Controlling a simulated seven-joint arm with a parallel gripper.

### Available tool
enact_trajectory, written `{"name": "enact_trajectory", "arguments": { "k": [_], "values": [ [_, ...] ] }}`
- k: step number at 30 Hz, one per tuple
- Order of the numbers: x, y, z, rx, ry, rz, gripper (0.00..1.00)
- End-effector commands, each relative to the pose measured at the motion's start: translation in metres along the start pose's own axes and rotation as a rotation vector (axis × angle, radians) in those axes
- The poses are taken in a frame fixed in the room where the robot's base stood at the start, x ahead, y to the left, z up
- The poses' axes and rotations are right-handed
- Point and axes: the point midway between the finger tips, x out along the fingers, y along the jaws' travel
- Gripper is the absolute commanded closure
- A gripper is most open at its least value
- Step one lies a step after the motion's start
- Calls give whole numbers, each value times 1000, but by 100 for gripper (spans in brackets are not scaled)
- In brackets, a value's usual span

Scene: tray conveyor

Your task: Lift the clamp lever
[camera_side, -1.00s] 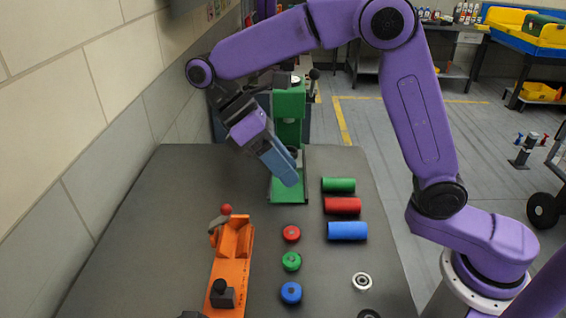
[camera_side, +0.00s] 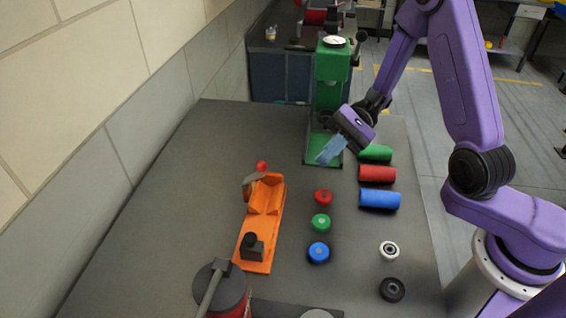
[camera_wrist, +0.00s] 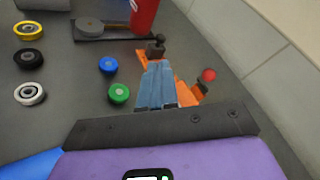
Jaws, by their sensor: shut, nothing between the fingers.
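The orange clamp fixture (camera_side: 262,215) lies on the dark table, left of the caps. Its grey clamp lever (camera_side: 250,186), tipped with a red ball knob (camera_side: 262,167), stands at the far end of the fixture. In the wrist view, the red knob (camera_wrist: 209,75) is to the right of my fingers, which cover part of the orange fixture (camera_wrist: 188,93). My gripper (camera_side: 325,157) is shut and empty, with blue fingers, in front of the green press (camera_side: 331,75). It is up and to the right of the lever and apart from it.
Red (camera_side: 323,197), green (camera_side: 320,222) and blue (camera_side: 318,252) caps lie right of the fixture. Green, red (camera_side: 377,173) and blue cylinders lie farther right. A red container with a grey top (camera_side: 220,285) stands at the front. The left table is clear.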

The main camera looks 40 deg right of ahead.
Motion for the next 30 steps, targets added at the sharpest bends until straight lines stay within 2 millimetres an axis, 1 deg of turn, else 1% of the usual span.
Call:
{"name": "enact_trajectory", "arguments": {
  "k": [1,3,6,10,14,17,20,30],
  "values": [
    [-8,3,-9,84,46,-112,100],
    [-19,5,-20,184,107,-243,100],
    [-32,11,-33,308,179,-395,100],
    [-44,18,-43,414,236,-516,100],
    [-47,20,-48,453,257,-559,100],
    [-42,18,-50,456,258,-562,100],
    [-31,12,-54,455,256,-558,100],
    [21,-16,-76,451,255,-554,100]
  ]
}}
